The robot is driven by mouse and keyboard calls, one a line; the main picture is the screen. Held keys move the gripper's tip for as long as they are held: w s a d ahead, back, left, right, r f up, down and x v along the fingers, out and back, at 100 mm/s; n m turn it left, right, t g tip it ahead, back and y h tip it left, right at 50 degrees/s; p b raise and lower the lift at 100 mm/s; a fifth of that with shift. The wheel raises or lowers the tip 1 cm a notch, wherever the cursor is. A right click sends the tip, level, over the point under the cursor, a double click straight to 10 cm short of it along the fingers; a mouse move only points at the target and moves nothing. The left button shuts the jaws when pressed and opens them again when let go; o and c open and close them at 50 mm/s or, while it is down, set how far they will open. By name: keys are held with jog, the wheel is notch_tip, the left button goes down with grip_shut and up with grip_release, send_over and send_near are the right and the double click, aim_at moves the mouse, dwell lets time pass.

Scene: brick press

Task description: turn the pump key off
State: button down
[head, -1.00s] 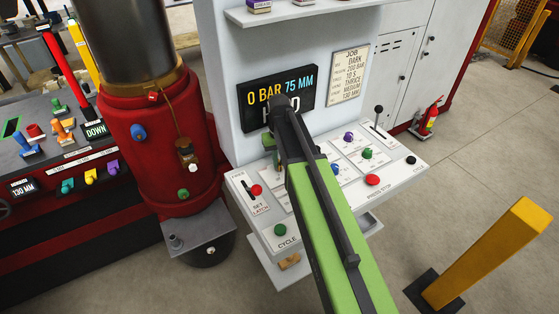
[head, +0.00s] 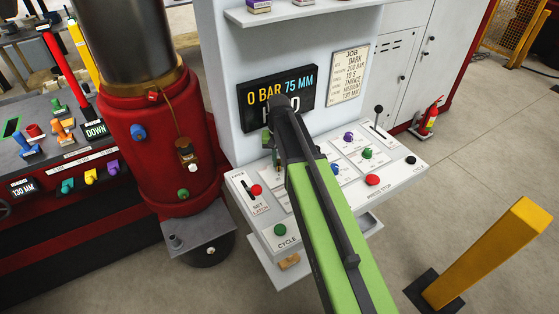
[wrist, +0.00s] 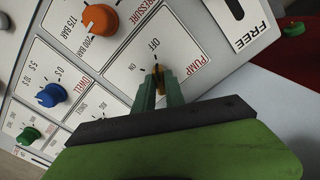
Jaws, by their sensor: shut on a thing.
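The brass pump key (wrist: 160,71) sits on the white PUMP plate (wrist: 125,78) in the wrist view. In the head view my arm covers the key.
An orange pressure knob (wrist: 100,18), a blue dwell knob (wrist: 50,95) and a green knob (wrist: 28,135) lie left of the key in the wrist view. A FREE plate (wrist: 243,20) is at upper right. A yellow post (head: 490,250) stands at right in the head view.

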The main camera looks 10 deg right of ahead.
aim_at(279, 163)
jog(key=c, duration=1.4)
grip_release()
notch_tip(279, 163, up, 17)
jog(key=p, duration=1.7)
jog(key=shift+r, duration=0.2)
